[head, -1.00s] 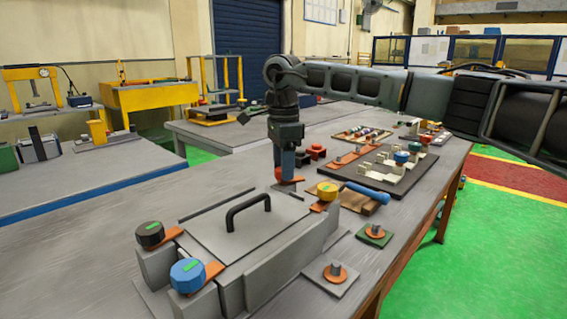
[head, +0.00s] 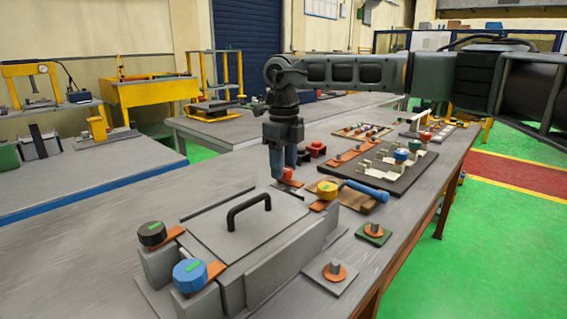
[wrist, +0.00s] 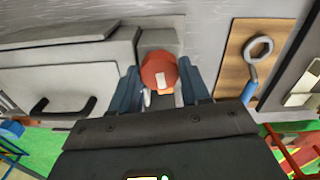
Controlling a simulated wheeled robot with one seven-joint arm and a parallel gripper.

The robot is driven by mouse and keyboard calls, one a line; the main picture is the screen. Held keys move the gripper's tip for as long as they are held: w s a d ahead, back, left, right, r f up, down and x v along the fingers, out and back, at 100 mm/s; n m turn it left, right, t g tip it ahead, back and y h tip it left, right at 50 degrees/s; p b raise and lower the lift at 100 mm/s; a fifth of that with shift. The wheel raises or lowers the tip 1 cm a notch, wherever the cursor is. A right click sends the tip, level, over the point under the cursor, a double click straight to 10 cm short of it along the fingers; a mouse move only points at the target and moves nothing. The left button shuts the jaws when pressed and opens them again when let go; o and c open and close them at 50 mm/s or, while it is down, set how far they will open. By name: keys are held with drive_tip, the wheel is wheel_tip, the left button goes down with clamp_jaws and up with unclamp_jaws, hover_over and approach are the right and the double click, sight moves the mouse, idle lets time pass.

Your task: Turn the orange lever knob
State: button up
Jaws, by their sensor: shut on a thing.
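The orange lever knob (head: 287,173) sits at the far corner of the grey box fixture (head: 215,232). In the wrist view the knob (wrist: 158,70) is round, orange-red and carries a white mark on top. My gripper (head: 281,170) points down over it and is shut on the knob, one blue finger on each side. The wrist view also shows my gripper (wrist: 160,84) around the knob. Part of the lever under the knob is hidden by the gripper.
Other corners hold a yellow knob (head: 327,191), a black knob (head: 151,233) and a blue knob (head: 189,275). A black handle (head: 248,208) rises from the fixture's lid. A blue-handled wrench (head: 367,191) lies to the right. The table left of the fixture is clear.

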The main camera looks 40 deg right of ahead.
drive_tip(key=m, duration=0.4)
drive_tip(key=shift+w+d+r+m, duration=0.1)
drive_tip(key=shift+r+m, duration=0.2)
drive_tip(key=m, duration=0.4)
drive_tip(key=shift+m, duration=0.3)
drive_tip(key=m, duration=0.4)
drive_tip(key=shift+m, duration=2.6)
drive_tip(key=o, duration=0.8)
drive_tip(key=shift+c, duration=0.2)
drive_tip(key=shift+o, duration=1.4)
drive_tip(key=shift+f, duration=0.15)
drive_tip(key=shift+r, duration=3.9)
